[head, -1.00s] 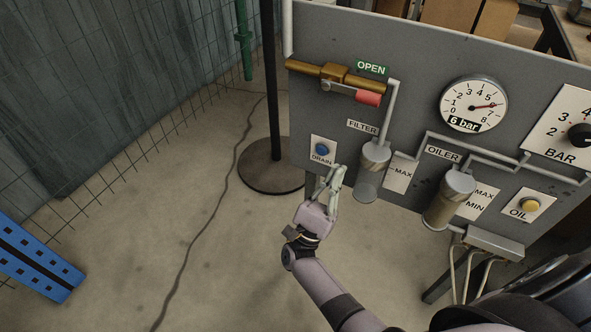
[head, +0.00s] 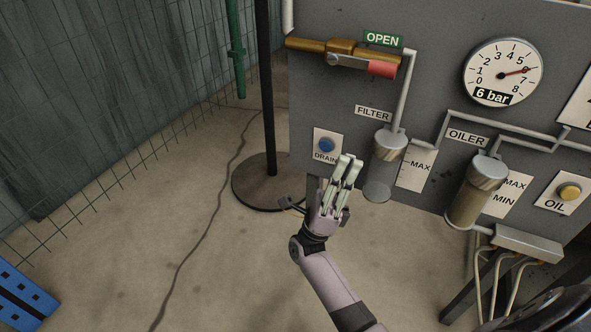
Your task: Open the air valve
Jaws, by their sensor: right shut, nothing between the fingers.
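The air valve (head: 340,47) is a brass fitting at the upper left of the grey panel. Its lever with a red grip (head: 382,68) lies along the pipe, pointing right, below a green OPEN label (head: 383,40). The gauge (head: 503,72) has its red needle near 6. My right gripper (head: 347,160) is shut and empty. It appears below and right of the blue DRAIN button (head: 326,145), well below the valve lever. Whether it touches the panel cannot be told. My left gripper is not in view.
The filter bowl (head: 388,155) is just right of my right gripper, and the oiler (head: 474,190) is farther right. A yellow OIL button (head: 569,192) is at the right. A black post (head: 268,100) on a round base stands left of the panel.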

